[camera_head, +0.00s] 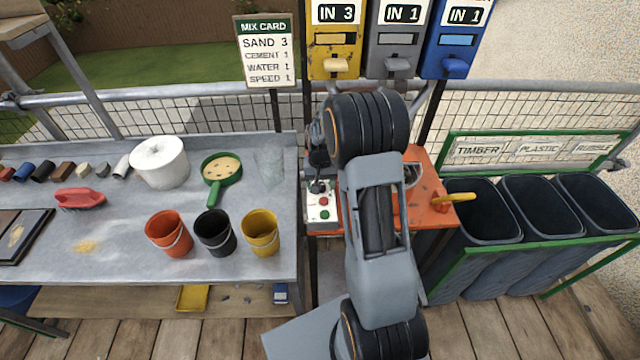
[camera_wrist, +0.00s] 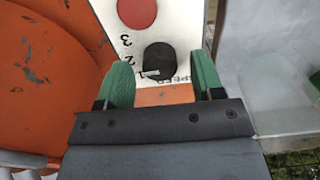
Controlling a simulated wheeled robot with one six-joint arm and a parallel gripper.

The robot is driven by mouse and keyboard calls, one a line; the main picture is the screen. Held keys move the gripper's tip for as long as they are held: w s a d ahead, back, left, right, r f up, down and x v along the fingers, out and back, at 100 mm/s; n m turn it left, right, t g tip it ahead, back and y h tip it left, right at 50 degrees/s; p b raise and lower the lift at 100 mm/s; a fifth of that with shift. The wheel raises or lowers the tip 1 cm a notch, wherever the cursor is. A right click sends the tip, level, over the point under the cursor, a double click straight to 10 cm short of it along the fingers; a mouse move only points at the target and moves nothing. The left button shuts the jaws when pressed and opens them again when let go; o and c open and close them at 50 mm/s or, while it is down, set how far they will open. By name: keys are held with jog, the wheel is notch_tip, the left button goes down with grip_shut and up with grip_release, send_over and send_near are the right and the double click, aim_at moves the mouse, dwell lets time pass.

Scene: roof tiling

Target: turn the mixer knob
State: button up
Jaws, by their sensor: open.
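The mixer knob (camera_wrist: 159,61) is a dark round knob on a white control panel (camera_wrist: 190,22), with the numbers 1, 2 and 3 and a SPEED label around it.
The orange mixer (camera_head: 425,172) stands right of the box, partly behind my arm. The mix card (camera_head: 266,60) reads sand 3, cement 1, water 1, speed 1. Orange, black and yellow buckets (camera_head: 260,233) stand on the bench to the left. Dark bins (camera_head: 482,215) stand at right.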

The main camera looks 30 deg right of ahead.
jog(key=shift+f, duration=0.4)
jog(key=c, duration=0.9)
jog(key=shift+n, duration=0.3)
jog(key=n+b, duration=0.1)
jog(key=n, duration=0.2)
jog(key=shift+n, duration=0.3)
jog(key=shift+n+b, duration=0.55)
jog(key=shift+n, duration=1.85)
